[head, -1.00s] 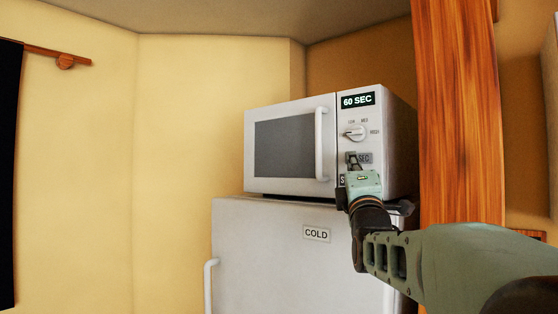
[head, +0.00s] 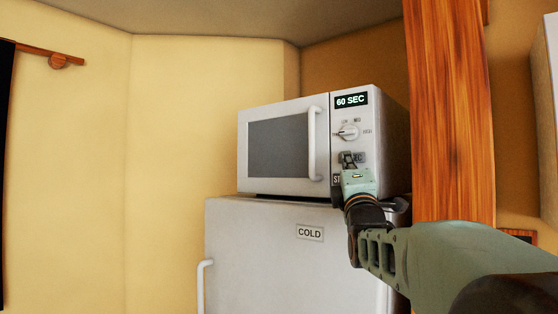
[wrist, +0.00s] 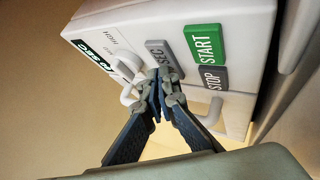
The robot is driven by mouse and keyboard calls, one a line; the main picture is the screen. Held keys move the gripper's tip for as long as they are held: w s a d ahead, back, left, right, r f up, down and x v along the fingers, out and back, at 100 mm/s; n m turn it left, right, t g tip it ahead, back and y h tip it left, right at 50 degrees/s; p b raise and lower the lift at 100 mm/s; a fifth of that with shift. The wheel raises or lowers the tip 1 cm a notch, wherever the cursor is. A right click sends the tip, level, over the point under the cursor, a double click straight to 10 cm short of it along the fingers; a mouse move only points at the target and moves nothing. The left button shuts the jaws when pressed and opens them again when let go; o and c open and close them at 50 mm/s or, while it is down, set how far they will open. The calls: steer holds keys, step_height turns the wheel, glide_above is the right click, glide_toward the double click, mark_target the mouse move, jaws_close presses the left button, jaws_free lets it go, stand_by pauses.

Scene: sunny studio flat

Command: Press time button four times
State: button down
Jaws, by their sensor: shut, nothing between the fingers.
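The white microwave (head: 223,158) stands on top of a fridge, its door closed. Its display (head: 351,100) reads 60 SEC. Below it is the round knob (head: 348,132). The grey time button (head: 359,157), with "SEC" partly visible, is partly covered by my gripper (head: 347,158). In the wrist view the time button (wrist: 172,62) lies right beside my fingertips (wrist: 157,80), which are shut and empty. I cannot tell whether they touch it. The green START button (wrist: 205,45) and the grey STOP button (wrist: 213,78) are beside it.
The white fridge (head: 250,245) labelled COLD supports the microwave. A wooden post (head: 449,120) stands close to the right of the microwave, beside my arm. Yellow walls (head: 190,120) are at the left, with free room before them.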

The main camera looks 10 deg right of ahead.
steer(key=shift+w+d, duration=0.15)
steer(key=shift+d, duration=0.05)
stand_by(0.3)
steer(key=shift+a+b, duration=0.1)
steer(key=shift+b, duration=0.25)
steer(key=shift+s+a+b, duration=0.5)
steer(key=shift+b, duration=0.05)
